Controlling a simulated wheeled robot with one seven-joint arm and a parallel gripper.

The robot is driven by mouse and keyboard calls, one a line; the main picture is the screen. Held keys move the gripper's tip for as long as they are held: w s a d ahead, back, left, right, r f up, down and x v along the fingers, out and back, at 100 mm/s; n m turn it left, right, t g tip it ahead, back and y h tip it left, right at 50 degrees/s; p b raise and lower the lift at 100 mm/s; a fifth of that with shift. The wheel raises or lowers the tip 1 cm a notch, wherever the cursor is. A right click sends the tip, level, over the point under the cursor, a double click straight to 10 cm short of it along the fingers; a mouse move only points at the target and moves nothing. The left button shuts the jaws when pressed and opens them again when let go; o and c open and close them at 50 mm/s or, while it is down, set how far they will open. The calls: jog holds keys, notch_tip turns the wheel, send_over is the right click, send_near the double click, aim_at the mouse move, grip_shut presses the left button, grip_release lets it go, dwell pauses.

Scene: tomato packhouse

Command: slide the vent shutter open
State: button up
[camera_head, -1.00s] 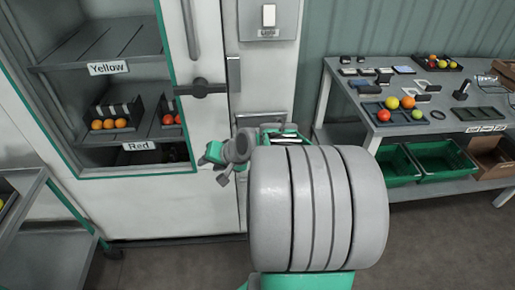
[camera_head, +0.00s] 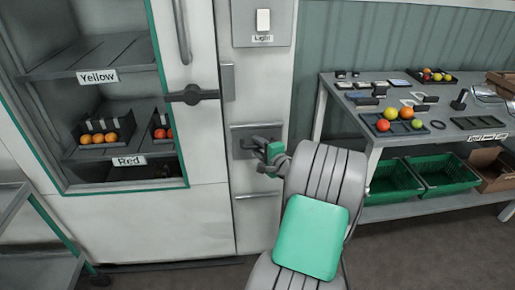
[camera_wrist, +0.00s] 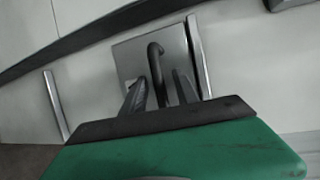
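The vent shutter (camera_head: 240,138) is a grey metal plate on the white cabinet front, below the light switch. It also shows in the wrist view as a square plate (camera_wrist: 128,58) with a dark hooked handle (camera_wrist: 155,62). My gripper (camera_wrist: 160,88) points at the plate, with one finger on each side of the handle. The fingers stand apart and look open; I cannot tell whether either touches the handle. In the head view, my gripper (camera_head: 263,146) is at the plate, and my arm and gripper hide part of it.
A metal rail (camera_head: 257,196) runs below the plate. The light switch (camera_head: 263,20) is above. To the left is the cabinet's dark door latch (camera_head: 192,94). A bench (camera_head: 350,104) with tomatoes and tools stands at right, green crates (camera_head: 447,180) beneath it.

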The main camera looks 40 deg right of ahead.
jog(key=shift+c, duration=0.2)
grip_shut()
dwell(1.2)
